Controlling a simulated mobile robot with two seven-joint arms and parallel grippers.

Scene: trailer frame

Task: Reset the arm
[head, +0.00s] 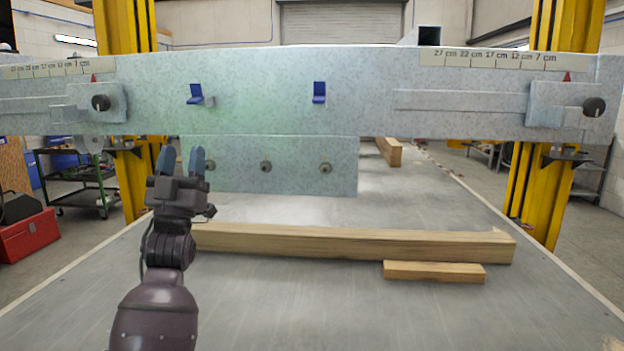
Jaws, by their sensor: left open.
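My left arm (160,310) comes up from the lower left of the head view. Its dark gripper (182,162) points up and away, with two blue-grey fingertips apart and nothing between them. The fingertips overlap the left edge of the lower steel plate (300,180) in the picture; I cannot tell how close they are in depth. My right gripper does not show.
A steel crossbeam (350,95) with blue brackets and knobs spans two yellow posts (548,130). A long wooden beam (350,244) and a short wooden block (434,271) lie on the grey table (290,305). Another timber (389,151) lies behind.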

